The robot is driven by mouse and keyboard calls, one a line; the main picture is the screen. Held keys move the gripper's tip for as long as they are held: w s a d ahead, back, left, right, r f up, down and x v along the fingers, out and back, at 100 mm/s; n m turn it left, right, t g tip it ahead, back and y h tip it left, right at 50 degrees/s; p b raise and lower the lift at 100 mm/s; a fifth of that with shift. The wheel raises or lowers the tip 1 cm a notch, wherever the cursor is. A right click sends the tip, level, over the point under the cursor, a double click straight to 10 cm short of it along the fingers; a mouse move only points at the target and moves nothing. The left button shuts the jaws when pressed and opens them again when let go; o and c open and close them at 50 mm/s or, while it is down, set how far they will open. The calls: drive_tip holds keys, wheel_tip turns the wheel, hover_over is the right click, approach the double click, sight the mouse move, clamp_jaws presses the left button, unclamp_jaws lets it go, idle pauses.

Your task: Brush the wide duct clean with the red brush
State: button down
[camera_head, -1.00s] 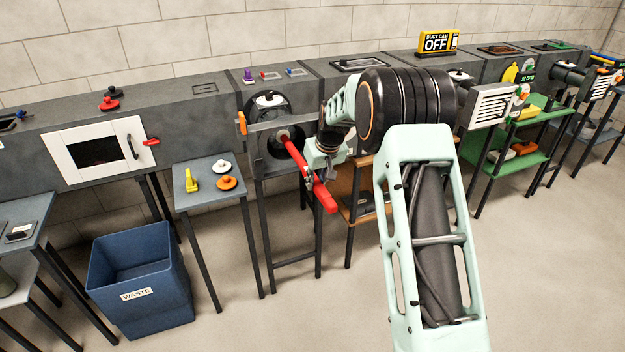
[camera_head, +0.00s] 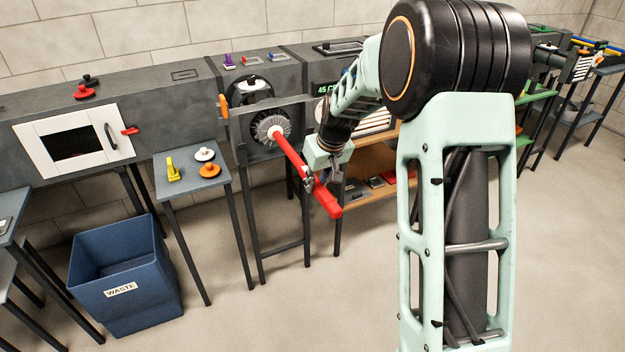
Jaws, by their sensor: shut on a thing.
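The red brush (camera_head: 298,163) has a long red handle and a round grey bristle head (camera_head: 271,128). My gripper (camera_head: 319,184) is shut on the handle near its thick red grip end. The brush slants from the lower right up to the duct. The inside of the duct is hidden.
A blue waste bin (camera_head: 125,275) stands on the floor at left. A small table (camera_head: 187,183) beside the duct carries yellow, orange and white pieces. A white door (camera_head: 75,143) is in the duct wall at left. A wooden shelf (camera_head: 375,158) stands behind my arm.

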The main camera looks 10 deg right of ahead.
sight(293, 152)
drive_tip(key=shift+s, duration=0.1)
drive_tip(key=shift+w+a+p, duration=0.85)
drive_tip(key=shift+w+p, duration=0.35)
drive_tip(key=shift+w, duration=1.5)
drive_tip(key=shift+w+a+p, duration=0.85)
drive_tip(key=shift+w+p, duration=0.3)
drive_tip(key=shift+w, duration=1.5)
drive_tip(key=shift+w+a+p, duration=0.85)
drive_tip(key=shift+w+p, duration=0.35)
drive_tip(key=shift+w, duration=1.5)
drive_tip(key=shift+s+d+f+b, duration=0.1)
drive_tip(key=shift+s+d+b, duration=0.05)
drive_tip(key=shift+s+b, duration=0.3)
drive_tip(key=s+d+b, duration=0.3)
drive_tip(key=s, duration=0.7)
drive_tip(key=s+d+b, duration=0.3)
drive_tip(key=s+b, duration=0.1)
drive_tip(key=s, duration=0.5)
drive_tip(key=s+d+b, duration=0.3)
drive_tip(key=s+b, duration=0.1)
drive_tip(key=s, duration=0.6)
drive_tip(key=shift+s+d, duration=0.3)
